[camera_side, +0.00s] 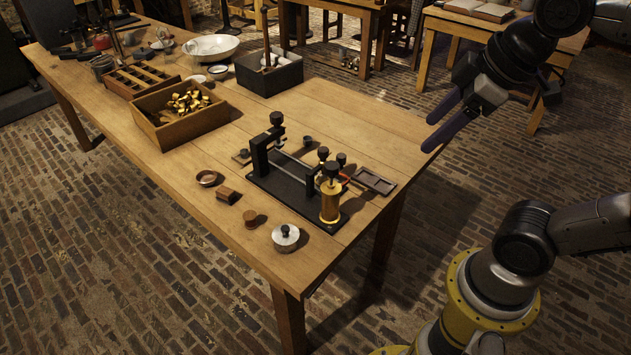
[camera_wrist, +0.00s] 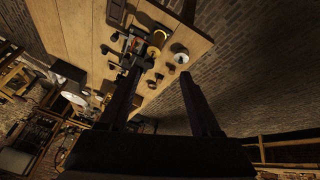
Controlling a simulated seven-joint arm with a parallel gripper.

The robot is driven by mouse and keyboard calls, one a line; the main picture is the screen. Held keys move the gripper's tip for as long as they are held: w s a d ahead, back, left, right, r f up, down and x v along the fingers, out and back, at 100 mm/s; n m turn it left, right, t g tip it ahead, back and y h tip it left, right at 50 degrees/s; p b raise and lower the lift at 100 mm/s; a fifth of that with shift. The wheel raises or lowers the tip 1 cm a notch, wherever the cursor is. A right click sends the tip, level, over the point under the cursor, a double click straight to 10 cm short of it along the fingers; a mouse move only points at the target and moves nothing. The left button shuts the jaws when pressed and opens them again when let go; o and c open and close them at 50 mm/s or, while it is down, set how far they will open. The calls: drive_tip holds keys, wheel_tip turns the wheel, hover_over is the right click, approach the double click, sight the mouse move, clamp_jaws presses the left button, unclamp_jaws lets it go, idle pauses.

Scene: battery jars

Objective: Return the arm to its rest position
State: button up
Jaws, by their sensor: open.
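My gripper (camera_side: 448,124) is raised at the upper right of the side view, beyond the table's right edge and clear of everything on it. Its two long fingers are apart with nothing between them. In the wrist view the fingers of my gripper (camera_wrist: 160,95) also stand apart and empty. The black-based apparatus (camera_side: 292,184) stands on the near right part of the table, with a brass cylinder (camera_side: 330,204) upright at its front. In the wrist view the brass cylinder (camera_wrist: 154,51) shows near the top, past the fingers.
The wooden table (camera_side: 345,118) has bare room at its right. A lidded metal jar (camera_side: 286,240) and small wooden pieces (camera_side: 228,195) lie near its front edge. A wooden box (camera_side: 160,130) of brass parts and a dark box (camera_side: 287,76) stand farther back. Another table (camera_side: 480,28) is behind my arm.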

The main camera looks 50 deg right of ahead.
drive_tip(key=shift+s+f+m, duration=0.4)
drive_tip(key=shift+f+m, duration=0.4)
drive_tip(key=shift+s+f+m, duration=0.35)
drive_tip(key=shift+f+m, duration=0.45)
drive_tip(key=shift+s+f+m, duration=0.4)
drive_tip(key=shift+f+m, duration=0.4)
